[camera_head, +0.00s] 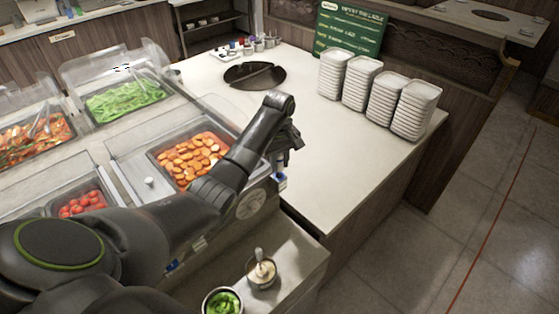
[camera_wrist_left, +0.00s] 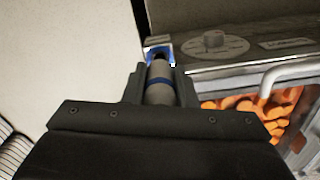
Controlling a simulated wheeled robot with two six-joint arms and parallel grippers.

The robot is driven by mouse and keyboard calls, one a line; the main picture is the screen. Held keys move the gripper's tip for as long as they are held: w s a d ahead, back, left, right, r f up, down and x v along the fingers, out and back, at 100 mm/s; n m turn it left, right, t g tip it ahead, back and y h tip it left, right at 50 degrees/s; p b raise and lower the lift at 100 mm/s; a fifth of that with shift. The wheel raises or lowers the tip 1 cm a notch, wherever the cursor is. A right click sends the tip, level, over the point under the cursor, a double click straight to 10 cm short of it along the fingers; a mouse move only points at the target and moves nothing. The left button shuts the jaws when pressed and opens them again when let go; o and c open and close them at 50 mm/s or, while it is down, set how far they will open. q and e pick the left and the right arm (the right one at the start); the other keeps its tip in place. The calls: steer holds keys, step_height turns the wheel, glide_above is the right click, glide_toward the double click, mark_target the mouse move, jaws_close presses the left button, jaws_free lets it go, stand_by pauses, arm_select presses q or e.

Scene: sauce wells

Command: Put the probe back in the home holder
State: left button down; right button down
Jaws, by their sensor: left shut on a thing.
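My left gripper (camera_head: 283,156) is above the counter's front edge, beside the pan of orange slices. It is shut on the probe. In the left wrist view the probe (camera_wrist_left: 159,92) is a grey cylinder with a blue band between the fingers. Its far end points at a small blue-and-white holder (camera_wrist_left: 154,43) next to the panel with a dial and overlaps it in the picture. I cannot tell whether the tip is inside. In the head view the blue-and-white holder (camera_head: 280,181) is just below the gripper; the probe is hidden there. My right gripper is not in view.
A pan of orange slices (camera_head: 196,160) and a pan of greens (camera_head: 124,98) stand left. Stacks of white dishes (camera_head: 413,111) stand at the right of the white counter (camera_head: 340,185). Two small sauce cups sit on a lower ledge (camera_head: 300,247). The counter's middle is clear.

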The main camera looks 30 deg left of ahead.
arm_select(q)
steer(key=shift+f+b, duration=0.3)
steer(key=shift+f, duration=0.85)
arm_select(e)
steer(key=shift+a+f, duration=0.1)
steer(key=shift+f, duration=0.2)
arm_select(q)
steer(key=c, duration=1.1)
jaws_free()
